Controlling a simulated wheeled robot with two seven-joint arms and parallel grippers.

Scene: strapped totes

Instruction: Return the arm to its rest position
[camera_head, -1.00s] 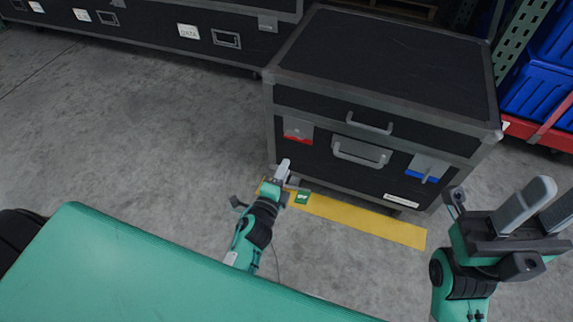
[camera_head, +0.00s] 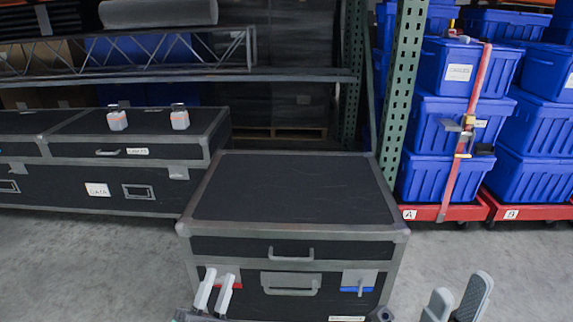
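My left gripper (camera_head: 219,274) shows at the bottom of the view, in front of the red-marked latch of a black flight case (camera_head: 290,190). Its two pale fingers point up with a narrow gap and nothing between them. My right gripper (camera_head: 462,283) is at the bottom right, right of the case. Its two grey fingers stand apart and empty. Both arms below the grippers are cut off by the frame's lower edge. I cannot tell whether the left fingers touch the case.
The case has a closed lid, a handle (camera_head: 290,284) and a blue-marked latch (camera_head: 358,281). A long black case (camera_head: 70,188) stands behind left. Blue totes (camera_head: 455,122) with an orange strap (camera_head: 471,130) stand on red dollies (camera_head: 424,212). Grey floor (camera_head: 470,248) is free at right.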

